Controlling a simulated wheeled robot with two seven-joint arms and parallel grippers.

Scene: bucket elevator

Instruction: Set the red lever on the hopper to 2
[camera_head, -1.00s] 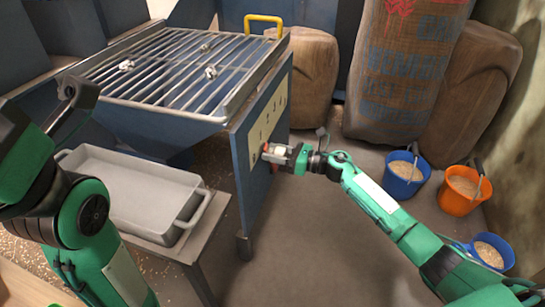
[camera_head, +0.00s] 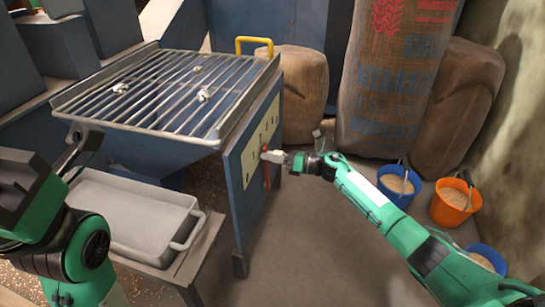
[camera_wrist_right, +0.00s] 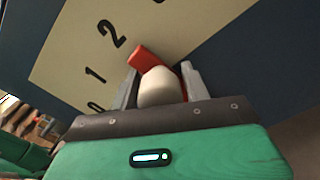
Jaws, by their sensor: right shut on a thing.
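The red lever (camera_head: 267,172) is on the pale scale plate on the hopper's (camera_head: 230,165) blue side wall. In the right wrist view its red part (camera_wrist_right: 147,58) shows behind a pale rounded knob (camera_wrist_right: 160,88). My right gripper (camera_head: 277,156) is shut on this knob, one finger on each side. The scale plate (camera_wrist_right: 70,50) carries the figures 0, 1 and 2, with another cut off at the top. The red part appears closest to the 2; its exact setting is unclear. My left gripper (camera_head: 78,150) is at the left, away from the lever, its jaw opening unclear.
A grey tray (camera_head: 130,190) stands on a low bench below the hopper. Sacks (camera_head: 390,80) stand behind; blue (camera_head: 396,190) and orange (camera_head: 453,205) buckets stand right. Floor before the lever is clear.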

